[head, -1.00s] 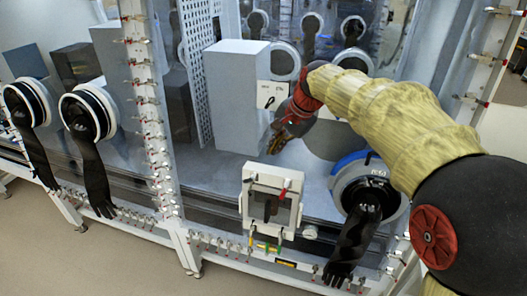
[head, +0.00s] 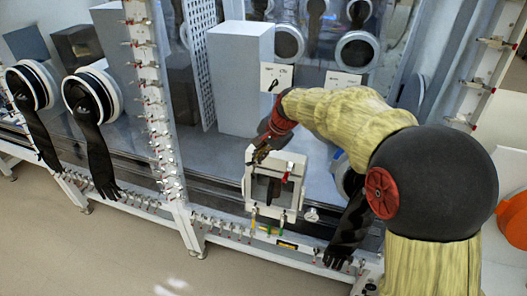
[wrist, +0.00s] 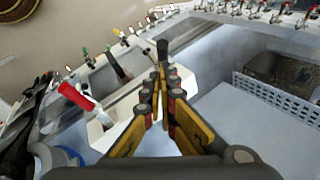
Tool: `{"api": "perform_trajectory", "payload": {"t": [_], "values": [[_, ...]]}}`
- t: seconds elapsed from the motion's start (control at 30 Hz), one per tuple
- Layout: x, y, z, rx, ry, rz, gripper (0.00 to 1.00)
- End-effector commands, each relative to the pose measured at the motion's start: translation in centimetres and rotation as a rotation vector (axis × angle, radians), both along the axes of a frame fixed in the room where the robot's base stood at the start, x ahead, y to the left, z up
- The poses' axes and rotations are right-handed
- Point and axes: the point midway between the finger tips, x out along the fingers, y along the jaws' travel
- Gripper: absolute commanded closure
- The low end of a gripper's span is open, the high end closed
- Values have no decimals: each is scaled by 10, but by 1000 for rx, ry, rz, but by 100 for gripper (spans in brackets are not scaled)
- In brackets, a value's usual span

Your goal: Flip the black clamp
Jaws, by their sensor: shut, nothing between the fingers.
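The black clamp shows its dark upright handle (wrist: 162,48) in the wrist view, just beyond my fingertips. My gripper (wrist: 162,76) is shut and empty, its fingers converging at the clamp. I cannot tell whether they touch it. In the head view my gripper (head: 258,154) is at the upper left corner of the white square hatch (head: 249,192), and it hides the black clamp there. The red clamp (head: 287,172) is at the hatch's upper right; its red handle (wrist: 76,96) shows left in the wrist view.
Green (head: 253,214) and yellow (head: 283,218) clamp handles sit along the hatch's lower edge. A black glove (head: 350,225) hangs to the right of the hatch. A tall pale box (head: 240,80) stands behind the window. The floor in front is clear.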

Motion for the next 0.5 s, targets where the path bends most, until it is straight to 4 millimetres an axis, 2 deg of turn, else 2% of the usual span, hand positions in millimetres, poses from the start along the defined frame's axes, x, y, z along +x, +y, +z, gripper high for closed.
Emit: {"api": "perform_trajectory", "payload": {"t": [0.3,0.5], "values": [[-1,0,0,-2,-7,0,100],[-7,3,-7,-35,-94,2,100]]}}
